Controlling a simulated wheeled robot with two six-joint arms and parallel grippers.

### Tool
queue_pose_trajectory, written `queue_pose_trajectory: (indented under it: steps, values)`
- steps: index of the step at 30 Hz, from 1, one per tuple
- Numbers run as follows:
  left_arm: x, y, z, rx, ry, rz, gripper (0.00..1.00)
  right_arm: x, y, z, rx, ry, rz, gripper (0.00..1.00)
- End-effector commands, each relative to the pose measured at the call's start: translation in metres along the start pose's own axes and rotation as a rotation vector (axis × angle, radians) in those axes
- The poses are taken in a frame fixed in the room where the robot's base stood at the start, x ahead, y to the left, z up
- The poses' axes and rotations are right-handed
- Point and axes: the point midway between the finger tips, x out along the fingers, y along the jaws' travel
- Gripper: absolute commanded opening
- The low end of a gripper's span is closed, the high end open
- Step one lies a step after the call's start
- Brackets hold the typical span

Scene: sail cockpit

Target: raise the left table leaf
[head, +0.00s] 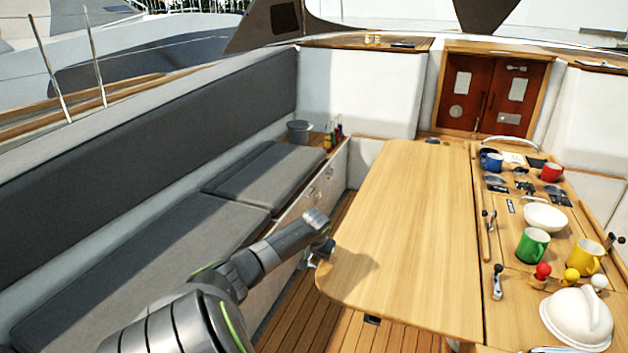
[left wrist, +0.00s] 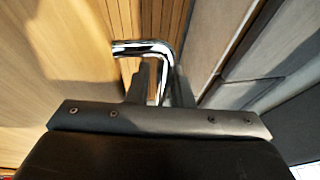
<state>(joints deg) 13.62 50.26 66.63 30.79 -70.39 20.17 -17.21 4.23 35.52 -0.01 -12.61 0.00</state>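The left table leaf (head: 410,220) is a broad pale wood panel. It lies about level with the table's middle part, with a long seam (head: 477,240) between them. My left gripper (head: 322,250) is at the leaf's left edge, near its front corner. In the left wrist view, a bent chrome handle (left wrist: 145,48) reaches from the leaf's wood side (left wrist: 50,60) and runs down between the two fingers (left wrist: 160,85). The fingers are close on both sides of it and appear shut on it. My right gripper is not in view.
The table's right part carries a white bowl (head: 545,218), a green mug (head: 532,246), a yellow mug (head: 586,256), a white domed item (head: 577,318) and winch-like levers (head: 497,282). A cushioned bench (head: 130,265) runs along the left. Slatted floor (head: 310,320) lies between bench and leaf.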

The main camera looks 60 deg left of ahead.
Motion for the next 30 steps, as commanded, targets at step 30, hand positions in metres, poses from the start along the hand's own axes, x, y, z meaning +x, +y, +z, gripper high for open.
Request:
queue_pose_trajectory:
  steps: [30]
  values:
    - [-0.16, -0.001, 0.0, 0.003, -0.001, -0.001, 0.2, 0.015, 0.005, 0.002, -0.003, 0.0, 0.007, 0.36]
